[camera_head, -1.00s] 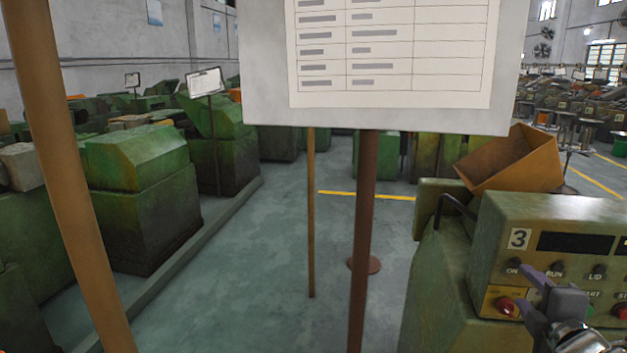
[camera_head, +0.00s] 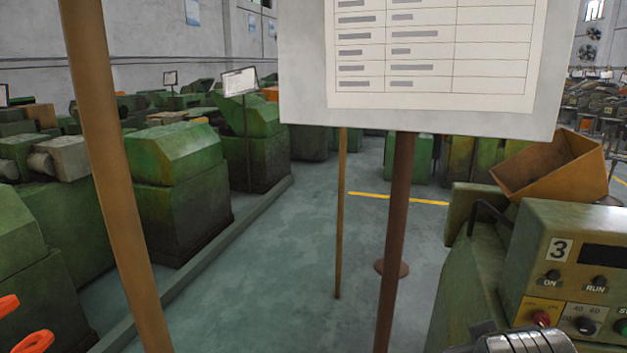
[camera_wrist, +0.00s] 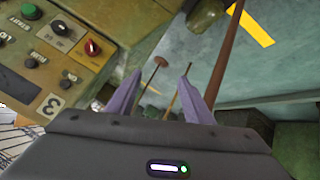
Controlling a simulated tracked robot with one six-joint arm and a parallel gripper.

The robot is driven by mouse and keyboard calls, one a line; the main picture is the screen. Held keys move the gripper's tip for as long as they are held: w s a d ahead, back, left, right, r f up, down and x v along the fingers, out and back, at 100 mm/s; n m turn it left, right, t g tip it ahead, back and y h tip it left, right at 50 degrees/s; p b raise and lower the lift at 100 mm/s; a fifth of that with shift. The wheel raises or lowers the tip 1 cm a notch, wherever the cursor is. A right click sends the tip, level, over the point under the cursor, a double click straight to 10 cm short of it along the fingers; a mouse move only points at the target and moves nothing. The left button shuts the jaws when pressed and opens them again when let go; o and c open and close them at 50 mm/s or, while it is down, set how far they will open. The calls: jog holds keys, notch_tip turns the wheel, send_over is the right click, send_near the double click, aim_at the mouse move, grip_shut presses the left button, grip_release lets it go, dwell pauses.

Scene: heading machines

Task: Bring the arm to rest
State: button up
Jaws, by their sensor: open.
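My gripper (camera_wrist: 155,98) shows in the wrist view as two purple fingers spread apart, with nothing between them. Beyond the fingers are the grey floor and thin brown posts. The control panel of machine 3 (camera_wrist: 50,60) is at the left of the wrist view, beside the left finger and apart from it. In the head view the same panel (camera_head: 568,250) stands at the lower right. A grey and silver part of my arm shows at the bottom edge there, in front of the machine. The fingers are out of the head view.
A white sign board (camera_head: 440,118) on a brown post (camera_head: 396,220) stands ahead. A thick brown pole (camera_head: 112,180) rises at the left. Green machines (camera_head: 175,190) line the left side, and an orange bin (camera_head: 550,170) is at the right.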

jog(key=s+a+f+m+g+y, duration=0.1)
jog(key=s+a+f+g+y, duration=0.1)
jog(key=s+a, duration=0.6)
jog(key=a+g+y, duration=0.1)
jog(key=a, duration=0.2)
jog(key=shift+s+a+f+m+y, duration=0.15)
jog(key=shift+s+f+m+y, duration=0.15)
jog(key=shift+s, duration=0.1)
jog(key=shift+c, duration=0.5)
